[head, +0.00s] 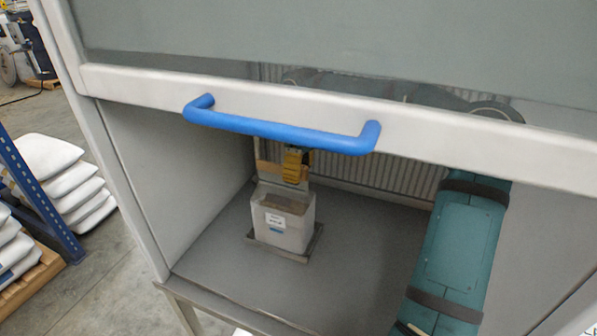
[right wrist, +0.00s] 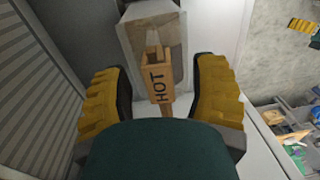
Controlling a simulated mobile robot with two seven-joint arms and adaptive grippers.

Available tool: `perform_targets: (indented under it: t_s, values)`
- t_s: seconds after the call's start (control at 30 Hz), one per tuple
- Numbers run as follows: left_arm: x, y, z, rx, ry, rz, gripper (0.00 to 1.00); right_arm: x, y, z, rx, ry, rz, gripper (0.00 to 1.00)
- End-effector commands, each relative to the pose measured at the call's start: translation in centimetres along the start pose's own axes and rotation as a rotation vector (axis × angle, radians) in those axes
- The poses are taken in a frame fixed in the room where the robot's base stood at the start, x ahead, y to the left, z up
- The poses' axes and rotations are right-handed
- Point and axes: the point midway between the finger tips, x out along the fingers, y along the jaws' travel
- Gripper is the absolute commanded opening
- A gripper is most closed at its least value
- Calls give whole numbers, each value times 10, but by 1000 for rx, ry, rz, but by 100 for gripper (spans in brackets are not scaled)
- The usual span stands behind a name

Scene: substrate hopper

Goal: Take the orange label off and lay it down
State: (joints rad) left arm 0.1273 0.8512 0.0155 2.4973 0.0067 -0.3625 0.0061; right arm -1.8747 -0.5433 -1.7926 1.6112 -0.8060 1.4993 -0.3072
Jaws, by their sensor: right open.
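The orange label (right wrist: 158,85), with HOT in black letters, shows in the right wrist view in front of a pale hopper box (right wrist: 140,28). My right gripper (right wrist: 158,74) is open, with one yellow finger on each side of the label and a gap on both sides. In the head view the same gripper (head: 294,165) is behind the sash, above the box (head: 287,228), and mostly hidden by the sash bar and blue handle. Yellow ribbed pieces at the right wrist view's top right corner look like my left gripper (right wrist: 304,28), cut off by the edge.
The cabinet's raised sash has a blue handle (head: 280,130) across the opening. The box stands on a grey plate (head: 302,255) on the cabinet floor (head: 215,240), which is otherwise clear. White sacks (head: 65,180) lie outside on the left.

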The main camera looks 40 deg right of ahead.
Motion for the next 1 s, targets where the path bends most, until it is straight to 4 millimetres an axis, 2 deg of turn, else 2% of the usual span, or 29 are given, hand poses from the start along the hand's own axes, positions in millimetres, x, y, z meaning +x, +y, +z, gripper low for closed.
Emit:
perform_targets:
  t_s: [0.13, 0.17, 0.3, 0.33, 0.73, 0.87, 1.0]
  values:
    - [0, 0, 0, 0, 0, 0, 46, 0, 0, 0, 0, 0, 0, 59]
    - [0, 0, 0, 0, 0, 0, 46, 0, 0, 0, 0, 0, 0, 54]
    - [0, 0, 0, 0, 0, 0, 46, 0, 0, 0, 0, 0, 0, 17]
    - [0, 0, 0, 0, 0, 0, 46, 0, 0, 0, 0, 0, 0, 11]
    - [-1, 0, 0, 0, 1, 0, 46, -5, 0, 0, 1, 0, 1, 11]
    - [-4, 1, -2, -1, 3, 0, 46, -22, -1, 0, 1, 1, 2, 11]
    - [-9, 3, -4, -2, 8, -1, 46, -50, -4, -1, 0, 1, 2, 11]
